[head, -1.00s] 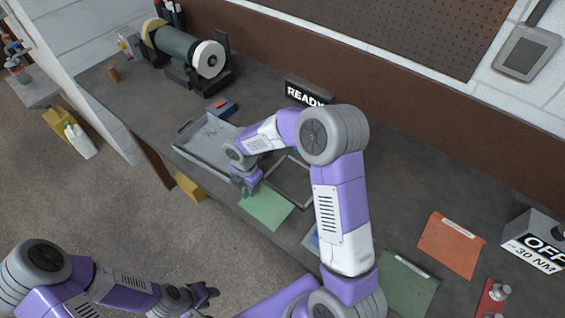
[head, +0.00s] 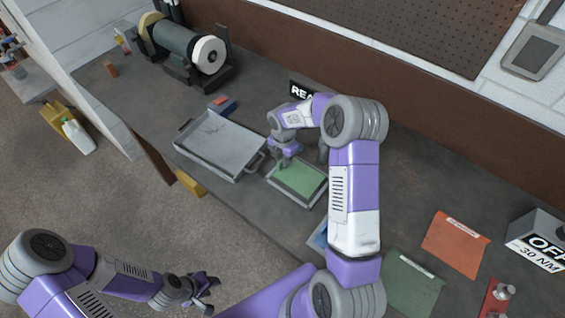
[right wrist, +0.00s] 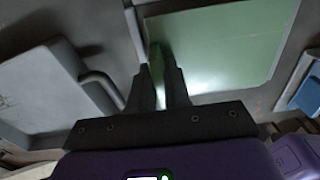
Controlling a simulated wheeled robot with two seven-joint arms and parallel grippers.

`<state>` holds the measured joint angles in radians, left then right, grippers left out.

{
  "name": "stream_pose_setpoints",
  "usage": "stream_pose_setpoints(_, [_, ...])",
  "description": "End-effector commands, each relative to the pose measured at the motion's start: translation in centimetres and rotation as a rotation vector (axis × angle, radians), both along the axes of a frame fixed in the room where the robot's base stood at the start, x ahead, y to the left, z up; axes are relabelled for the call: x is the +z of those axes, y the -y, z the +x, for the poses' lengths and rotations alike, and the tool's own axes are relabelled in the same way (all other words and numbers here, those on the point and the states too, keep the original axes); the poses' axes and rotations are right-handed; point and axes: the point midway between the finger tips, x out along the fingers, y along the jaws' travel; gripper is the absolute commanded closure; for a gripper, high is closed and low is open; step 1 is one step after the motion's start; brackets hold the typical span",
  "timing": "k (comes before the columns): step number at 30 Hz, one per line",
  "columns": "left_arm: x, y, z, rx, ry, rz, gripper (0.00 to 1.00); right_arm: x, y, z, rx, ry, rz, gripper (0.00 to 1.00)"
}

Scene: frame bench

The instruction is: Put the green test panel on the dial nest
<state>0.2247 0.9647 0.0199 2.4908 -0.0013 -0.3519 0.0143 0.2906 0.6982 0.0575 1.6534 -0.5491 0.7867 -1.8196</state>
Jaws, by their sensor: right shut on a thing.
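The green test panel (head: 299,178) is a thin flat sheet over a grey rectangular frame (head: 307,204) on the bench, which appears to be the dial nest. The frame's rim shows around the panel. I cannot tell whether the panel rests in it or hangs just above. My right gripper (head: 284,163) is shut on the panel's far left edge. In the right wrist view the fingers (right wrist: 162,66) pinch the green panel (right wrist: 220,50) near its edge. My left gripper (head: 209,291) is open and empty, off the bench's front side.
A grey tray (head: 184,147) stands left of the frame. A blue-and-red block (head: 222,106) and a bench grinder (head: 183,50) are behind it. A blue item (head: 317,236), a dark green sheet (head: 410,285) and an orange sheet (head: 455,244) lie to the right.

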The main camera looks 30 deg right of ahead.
Motion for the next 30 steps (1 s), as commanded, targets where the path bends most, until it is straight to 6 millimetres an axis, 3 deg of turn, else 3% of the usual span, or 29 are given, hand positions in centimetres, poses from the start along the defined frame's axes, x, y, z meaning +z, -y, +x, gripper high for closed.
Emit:
stream_pose_setpoints(3, [-1.18,-0.02,0.0,0.0,0.0,0.0,0.6,-1.38,0.06,0.03,-0.001,0.003,-0.001,1.0])
stream_pose_setpoints(14, [-1.17,-0.01,0.02,0.0,0.001,0.0,0.6,-1.49,0.06,0.03,-0.002,0.003,-0.001,1.0])
stream_pose_setpoints(15, [-1.16,-0.01,0.02,0.0,0.001,0.0,0.6,-1.52,0.06,0.01,-0.002,0.002,0.0,0.8])
stream_pose_setpoints(19, [-1.1,-0.01,0.02,0.0,0.001,0.0,0.6,-1.45,0.06,0.01,-0.002,0.002,0.0,0.6])
stream_pose_setpoints(30, [-0.77,-0.01,0.01,0.0,0.001,0.0,0.6,-0.93,0.06,0.03,-0.002,0.003,-0.001,0.57])
